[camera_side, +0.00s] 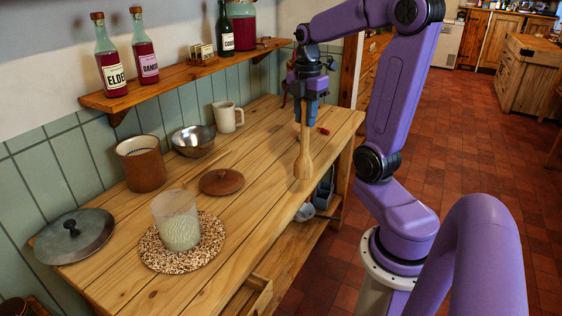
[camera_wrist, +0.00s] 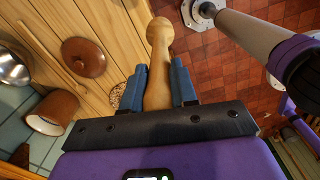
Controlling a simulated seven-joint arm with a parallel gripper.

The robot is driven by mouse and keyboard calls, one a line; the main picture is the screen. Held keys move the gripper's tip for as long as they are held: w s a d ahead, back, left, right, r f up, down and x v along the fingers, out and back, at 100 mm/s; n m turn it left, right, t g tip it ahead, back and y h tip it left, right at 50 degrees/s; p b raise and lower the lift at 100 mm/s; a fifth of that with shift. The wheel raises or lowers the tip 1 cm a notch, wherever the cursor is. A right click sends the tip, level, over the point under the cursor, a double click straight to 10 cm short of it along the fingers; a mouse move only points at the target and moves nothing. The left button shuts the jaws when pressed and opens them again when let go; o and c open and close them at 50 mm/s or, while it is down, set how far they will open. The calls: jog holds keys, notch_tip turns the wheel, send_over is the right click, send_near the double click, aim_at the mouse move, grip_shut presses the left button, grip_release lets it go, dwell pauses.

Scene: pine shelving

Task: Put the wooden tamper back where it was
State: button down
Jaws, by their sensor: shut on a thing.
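The wooden tamper (camera_side: 303,150) is a pale turned piece with a thicker lower end. It hangs roughly upright from my gripper (camera_side: 309,98), close to the table's front edge. Its lower end is at or just above the planks; I cannot tell whether it touches. In the wrist view the tamper (camera_wrist: 158,55) runs out between the two blue fingers of my gripper (camera_wrist: 159,78), which are shut on its shaft. Its upper end is hidden by the gripper.
A brown lid (camera_side: 221,182), brown crock (camera_side: 142,165), steel bowl (camera_side: 193,141), cream mug (camera_side: 227,117) and grey lid (camera_side: 75,238) stand on the table. Bottles line the wall shelf (camera_side: 190,72).

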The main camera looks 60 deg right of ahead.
jog(key=w+d+f, duration=0.6)
jog(key=w+f, duration=0.5)
jog(key=f, duration=0.1)
jog(key=shift+d+f, duration=0.2)
jog(key=shift+d, duration=0.15)
jog(key=c, duration=0.9)
grip_release()
jog(key=shift+f, duration=0.15)
